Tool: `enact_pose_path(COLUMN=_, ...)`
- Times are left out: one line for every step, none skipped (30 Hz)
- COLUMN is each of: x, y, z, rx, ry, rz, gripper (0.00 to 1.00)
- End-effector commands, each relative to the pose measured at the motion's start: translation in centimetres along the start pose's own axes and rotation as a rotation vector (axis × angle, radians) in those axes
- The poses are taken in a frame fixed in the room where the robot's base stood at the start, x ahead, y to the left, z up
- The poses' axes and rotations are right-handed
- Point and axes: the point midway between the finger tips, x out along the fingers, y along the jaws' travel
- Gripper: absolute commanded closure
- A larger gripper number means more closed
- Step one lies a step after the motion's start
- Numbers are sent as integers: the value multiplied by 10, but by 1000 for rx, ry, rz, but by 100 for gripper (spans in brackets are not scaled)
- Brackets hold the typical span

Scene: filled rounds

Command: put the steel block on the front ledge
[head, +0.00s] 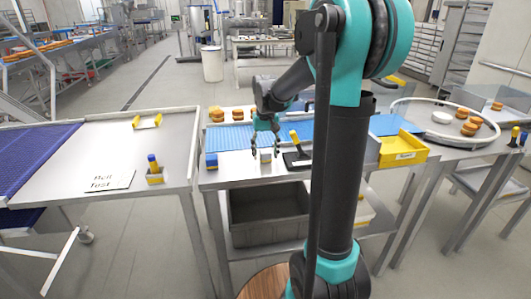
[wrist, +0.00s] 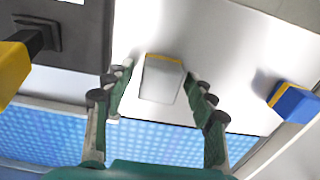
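The steel block (head: 265,157) is a small grey block with a yellow-orange edge, on the metal top of the middle table (head: 235,175). It also shows in the wrist view (wrist: 161,83). My gripper (head: 266,151) points down over it. In the wrist view my gripper's fingers (wrist: 164,82) are spread, one on each side of the block, with a gap visible on both sides. It is open and holds nothing. I cannot tell for sure which surface is the front ledge; the table's front edge runs just nearer than the block.
A blue block with yellow (head: 211,160) lies left; a black stand with a yellow handle (head: 297,157) is right. A blue belt (head: 231,136) runs behind. A yellow tray (head: 403,150) sits further right. A grey bin (head: 268,212) is below. The left table (head: 90,165) stands apart.

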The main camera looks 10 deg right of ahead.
Motion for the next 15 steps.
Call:
enact_pose_path(x=0, y=0, z=0, rx=0, ry=0, rz=0, gripper=44)
enact_pose_path(x=0, y=0, z=0, rx=0, ry=0, rz=0, gripper=44)
enact_pose_path(x=0, y=0, z=0, rx=0, ry=0, rz=0, gripper=44)
enact_pose_path(x=0, y=0, z=0, rx=0, ry=0, rz=0, gripper=44)
enact_pose_path(x=0, y=0, z=0, rx=0, ry=0, rz=0, gripper=44)
enact_pose_path(x=0, y=0, z=0, rx=0, ry=0, rz=0, gripper=44)
enact_pose_path(x=-1, y=0, z=0, rx=0, ry=0, rz=0, gripper=44)
enact_pose_path(x=-2, y=0, z=0, rx=0, ry=0, rz=0, gripper=44)
enact_pose_path(x=-4, y=0, z=0, rx=0, ry=0, rz=0, gripper=44)
enact_pose_path(x=-6, y=0, z=0, rx=0, ry=0, rz=0, gripper=44)
enact_pose_path(x=-9, y=0, z=0, rx=0, ry=0, rz=0, gripper=44)
enact_pose_path(x=-13, y=0, z=0, rx=0, ry=0, rz=0, gripper=44)
enact_pose_path(x=-18, y=0, z=0, rx=0, ry=0, rz=0, gripper=44)
enact_pose_path(x=-22, y=0, z=0, rx=0, ry=0, rz=0, gripper=44)
enact_pose_path(x=-30, y=0, z=1, rx=0, ry=0, rz=0, gripper=44)
